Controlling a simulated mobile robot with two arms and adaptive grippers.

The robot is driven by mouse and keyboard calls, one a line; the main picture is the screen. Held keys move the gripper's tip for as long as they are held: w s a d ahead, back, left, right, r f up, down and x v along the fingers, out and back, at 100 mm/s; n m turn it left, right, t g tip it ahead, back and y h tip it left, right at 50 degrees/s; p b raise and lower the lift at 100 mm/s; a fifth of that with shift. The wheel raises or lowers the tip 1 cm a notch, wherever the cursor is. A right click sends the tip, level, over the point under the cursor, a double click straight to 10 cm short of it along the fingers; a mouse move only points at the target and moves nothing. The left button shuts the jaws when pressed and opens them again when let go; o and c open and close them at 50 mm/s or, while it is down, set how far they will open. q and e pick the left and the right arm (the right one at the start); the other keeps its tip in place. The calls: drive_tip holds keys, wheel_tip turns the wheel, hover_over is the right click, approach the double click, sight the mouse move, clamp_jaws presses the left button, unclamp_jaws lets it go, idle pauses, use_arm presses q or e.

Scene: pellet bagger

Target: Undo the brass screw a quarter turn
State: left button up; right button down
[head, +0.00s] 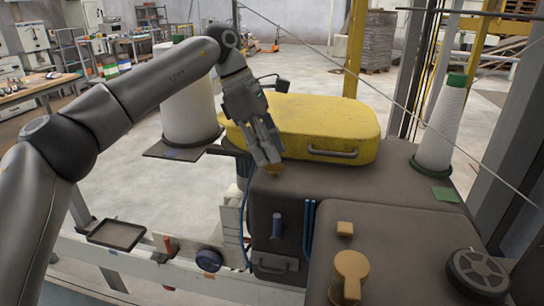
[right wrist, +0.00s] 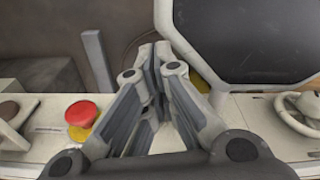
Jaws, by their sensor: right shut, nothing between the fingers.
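A small brass-coloured piece (head: 274,170), likely the brass screw, shows on top of the dark machine housing (head: 390,183), just in front of the yellow cover. My left gripper (head: 268,157) points down from above with its fingertips right at this piece. The fingers hide part of it, and I cannot tell whether they grip it. In the right wrist view my right gripper (right wrist: 154,52) is shut and empty. The right gripper is not seen in the head view.
The yellow cover (head: 318,122) with a grey handle stands behind the left fingertips. A white cone with a green top (head: 442,125) stands at the right. A brass-coloured knob (head: 350,268) is at the front. A red button (right wrist: 81,113) and a handwheel (right wrist: 300,112) flank my right gripper.

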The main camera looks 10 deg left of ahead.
sight(274, 169)
use_arm(q)
drive_tip(key=shift+d+f, duration=0.25)
drive_tip(key=shift+f, duration=0.35)
drive_tip(key=shift+s+d+f, duration=0.15)
drive_tip(key=shift+d+f, duration=0.1)
drive_tip(key=shift+f, duration=0.25)
clamp_jaws()
